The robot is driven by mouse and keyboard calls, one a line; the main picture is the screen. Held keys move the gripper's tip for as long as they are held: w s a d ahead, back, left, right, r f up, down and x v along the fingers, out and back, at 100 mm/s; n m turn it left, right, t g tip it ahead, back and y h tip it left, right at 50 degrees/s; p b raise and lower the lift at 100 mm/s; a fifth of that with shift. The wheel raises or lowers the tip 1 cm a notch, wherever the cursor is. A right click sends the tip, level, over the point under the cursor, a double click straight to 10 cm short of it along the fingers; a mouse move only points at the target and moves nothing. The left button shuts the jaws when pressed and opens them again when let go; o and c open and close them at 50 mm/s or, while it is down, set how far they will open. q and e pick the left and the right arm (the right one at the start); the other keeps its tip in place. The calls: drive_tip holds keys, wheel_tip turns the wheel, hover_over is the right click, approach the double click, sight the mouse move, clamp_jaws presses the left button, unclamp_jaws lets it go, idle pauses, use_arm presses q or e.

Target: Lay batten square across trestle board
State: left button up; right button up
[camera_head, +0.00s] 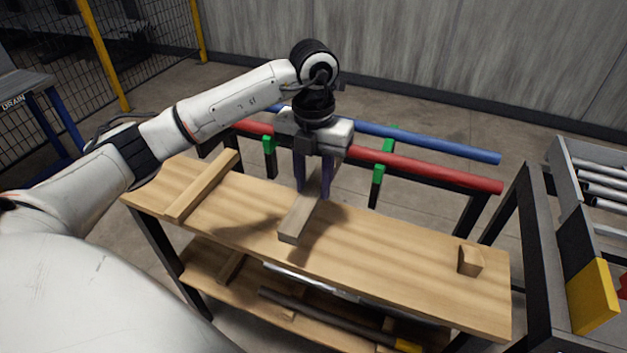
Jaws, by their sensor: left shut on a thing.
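The batten (297,222), a short greyish wooden bar, is at the middle of the trestle board (385,248), running from the board's front part toward its back edge. My left gripper (312,189) points down from above and is shut on the batten, its two purple-grey fingers on either side of it. The fingers and gripper body hide part of the batten's far end. The batten looks roughly crosswise to the board; I cannot tell whether it touches the surface. My right gripper is not in view.
A wooden strip (204,186) lies across the board's left end, and a small wooden block (470,260) stands near its right end. Red (430,171) and blue (430,142) pipes run behind. A lower shelf (222,277) holds rods. A rack (547,250) stands right.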

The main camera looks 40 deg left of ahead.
use_arm(q)
wheel_tip(320, 180, down, 6)
drive_tip(key=b, duration=0.4)
drive_tip(key=shift+f, duration=0.15)
drive_tip(key=shift+f+b, duration=0.65)
drive_tip(key=shift+f, duration=0.55)
drive_tip(key=o, duration=1.2)
drive_tip(key=shift+o, duration=0.2)
drive_tip(key=shift+r, duration=0.1)
